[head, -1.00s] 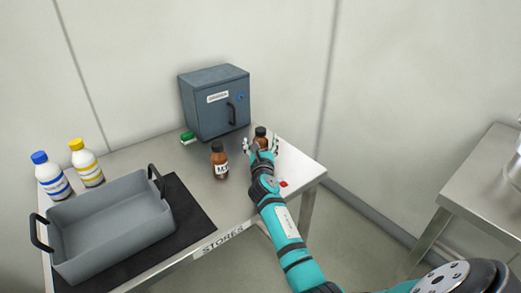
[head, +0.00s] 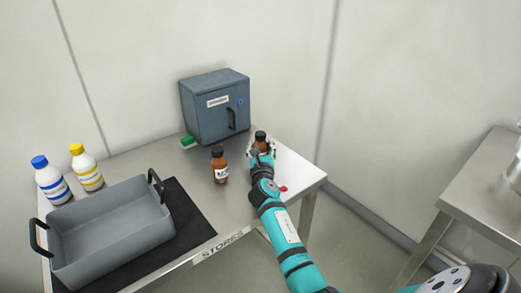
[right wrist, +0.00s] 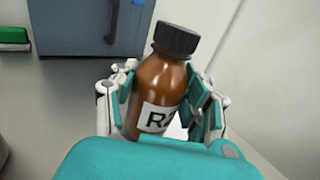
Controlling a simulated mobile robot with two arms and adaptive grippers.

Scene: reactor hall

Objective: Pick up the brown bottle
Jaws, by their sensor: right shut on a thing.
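Two brown bottles with black caps stand on the metal table. My right gripper (head: 261,150) is shut on the right-hand brown bottle (head: 260,139), with a finger on each side of it. In the right wrist view this bottle (right wrist: 160,85) looks slightly tilted, and its white label, starting with "R", is partly hidden by my gripper (right wrist: 162,105). I cannot tell whether its base touches the table. The other brown bottle (head: 219,165) stands upright to the left of my gripper, with a white label. My left gripper is not in view.
A grey cabinet (head: 213,108) stands behind the bottles, with a green object (head: 188,142) at its left. A grey tray (head: 112,235) lies on a black mat (head: 190,215). Blue-capped (head: 50,180) and yellow-capped (head: 86,168) bottles stand behind it. A small red thing (head: 283,189) shows beside my wrist.

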